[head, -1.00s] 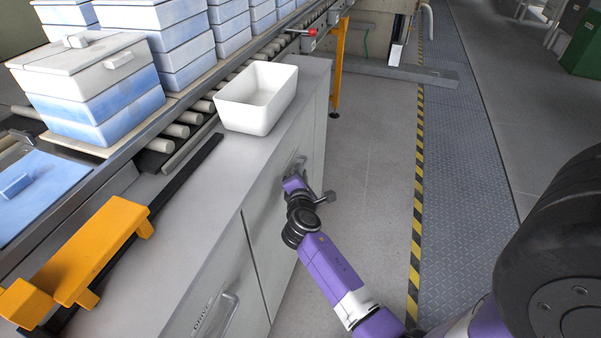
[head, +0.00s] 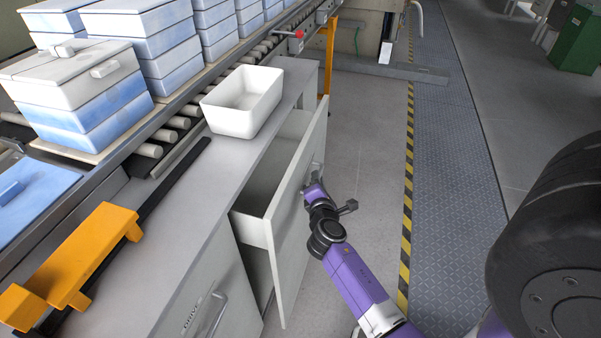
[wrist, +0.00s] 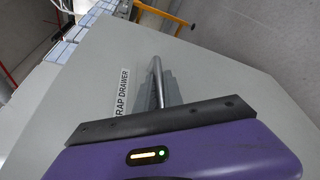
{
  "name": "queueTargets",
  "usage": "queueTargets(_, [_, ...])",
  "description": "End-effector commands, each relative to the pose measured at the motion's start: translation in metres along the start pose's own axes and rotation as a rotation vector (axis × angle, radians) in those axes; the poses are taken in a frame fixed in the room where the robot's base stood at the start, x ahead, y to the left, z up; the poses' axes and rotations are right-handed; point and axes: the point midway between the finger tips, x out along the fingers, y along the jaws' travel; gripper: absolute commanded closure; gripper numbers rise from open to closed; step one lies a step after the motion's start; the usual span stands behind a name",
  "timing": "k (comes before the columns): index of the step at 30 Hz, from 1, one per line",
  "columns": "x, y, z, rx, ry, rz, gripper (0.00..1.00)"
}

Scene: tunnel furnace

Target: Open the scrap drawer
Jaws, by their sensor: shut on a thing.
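The scrap drawer (head: 297,215) is pulled partly out of the grey cabinet in the head view. Its inside shows as an open gap behind the front panel. In the wrist view its front (wrist: 215,105) carries a label, partly hidden, reading "RAP DRAWER". My gripper (head: 313,182) is at the drawer front, shut on the metal bar handle (wrist: 157,82). The handle stands out beside the label. My fingertips are largely hidden by my gripper body in the wrist view.
A white bin (head: 243,101) stands on the cabinet top (head: 190,215) above the drawer. A second front with a handle (head: 212,315), marked "DRIVE", is nearer and closed. An orange bracket (head: 75,265) lies at the left. Floor right of the drawer is clear up to the striped line (head: 408,190).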

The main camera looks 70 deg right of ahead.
Motion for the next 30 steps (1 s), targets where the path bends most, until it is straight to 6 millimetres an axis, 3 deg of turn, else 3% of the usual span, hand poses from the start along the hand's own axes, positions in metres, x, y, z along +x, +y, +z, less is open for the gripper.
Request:
queueTargets(6, [-0.025, -0.041, 0.055, -0.004, 0.002, -0.006, 1.00])
queueTargets(15, [-0.046, -0.081, 0.108, -0.001, 0.003, -0.004, 1.00])
queueTargets(21, [-0.053, -0.093, 0.125, 0.001, 0.004, -0.002, 1.00])
queueTargets(30, [-0.055, -0.096, 0.130, 0.002, 0.004, -0.001, 1.00])
